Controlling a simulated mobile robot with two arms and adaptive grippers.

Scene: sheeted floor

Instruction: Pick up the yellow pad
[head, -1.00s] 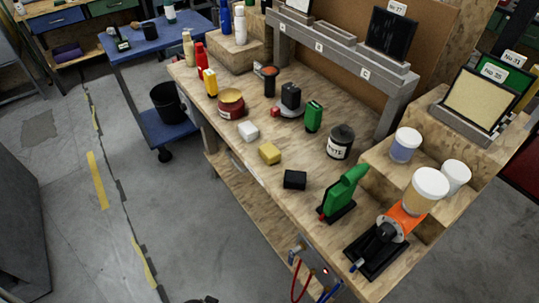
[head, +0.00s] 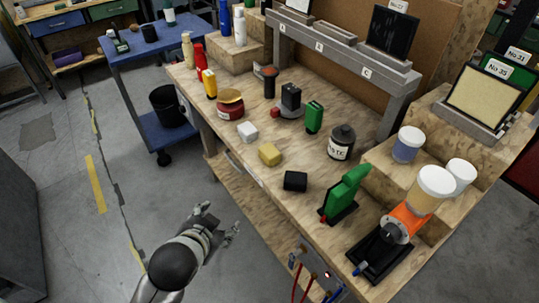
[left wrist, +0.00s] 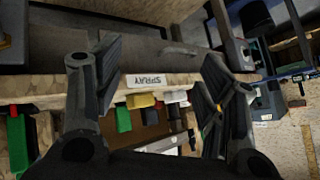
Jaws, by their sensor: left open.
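The yellow pad (head: 270,153) is a small block lying near the front edge of the wooden workbench (head: 225,150), between a white block (head: 248,131) and a black block (head: 295,181). My left gripper (head: 221,217) is open and empty, out over the floor in front of the bench, apart from the pad. In the left wrist view the gripper (left wrist: 160,75) has its two fingers spread. The yellow pad (left wrist: 141,100) shows small between them, beyond the bench edge with its label. My right gripper is not in view.
A green tool (head: 345,194) stands to the right. A blue cart (head: 160,50) is at the back left.

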